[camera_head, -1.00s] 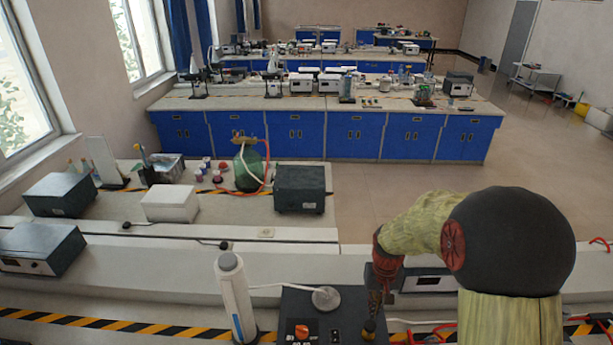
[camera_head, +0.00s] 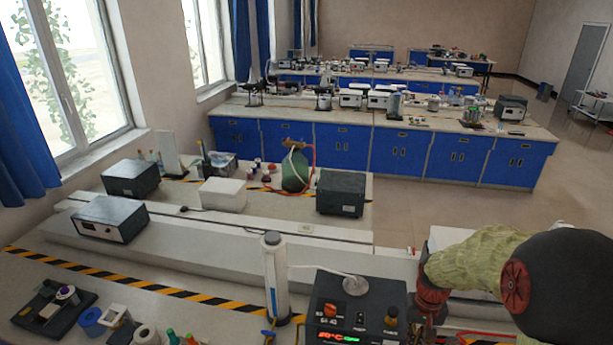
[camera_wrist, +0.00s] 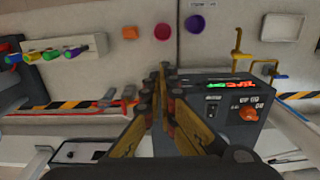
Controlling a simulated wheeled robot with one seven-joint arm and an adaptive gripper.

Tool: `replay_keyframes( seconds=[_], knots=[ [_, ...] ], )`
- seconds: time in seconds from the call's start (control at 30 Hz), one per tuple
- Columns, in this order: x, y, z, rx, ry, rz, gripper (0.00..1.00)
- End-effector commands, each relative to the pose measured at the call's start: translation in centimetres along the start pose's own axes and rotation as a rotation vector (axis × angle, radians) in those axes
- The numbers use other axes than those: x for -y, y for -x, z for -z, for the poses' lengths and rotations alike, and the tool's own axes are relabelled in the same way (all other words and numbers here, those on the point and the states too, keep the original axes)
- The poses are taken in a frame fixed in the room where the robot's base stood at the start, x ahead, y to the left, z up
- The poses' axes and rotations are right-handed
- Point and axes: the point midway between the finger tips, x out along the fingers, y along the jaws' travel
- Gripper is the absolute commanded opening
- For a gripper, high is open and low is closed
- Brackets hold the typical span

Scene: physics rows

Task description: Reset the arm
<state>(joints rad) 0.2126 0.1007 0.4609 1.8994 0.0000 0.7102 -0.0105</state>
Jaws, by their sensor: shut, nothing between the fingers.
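My arm shows at the lower right of the head view, and my gripper (camera_head: 428,312) points down beside the right edge of the dark heater box. In the wrist view my gripper (camera_wrist: 166,72) has its fingers together, with nothing between them. The dark heater box (camera_wrist: 212,115) with a lit red and green display and an orange knob lies just right of the fingers there. It also shows in the head view (camera_head: 340,305). The fingertips are partly hidden by my own arm in the head view. I cannot tell how high they are above the bench.
A white cylinder (camera_head: 275,280) stands left of the heater box. A dark stand (camera_head: 52,308) and a blue ring (camera_head: 92,320) lie at the lower left. A grey box (camera_head: 110,218) and a white box (camera_head: 222,194) stand farther back. Red cables lie near my gripper.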

Motion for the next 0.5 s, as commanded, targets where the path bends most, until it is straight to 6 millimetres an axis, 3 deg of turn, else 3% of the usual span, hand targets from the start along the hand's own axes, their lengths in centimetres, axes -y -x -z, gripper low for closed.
replay_keyframes(
  seconds=[0.13,0.5],
  knots=[
    [0.0,-0.4,-2.4,0.049,-0.002,0.0,0.0],
    [0.8,2.1,-7.2,0.036,0.013,-0.001,0.0]
  ],
)
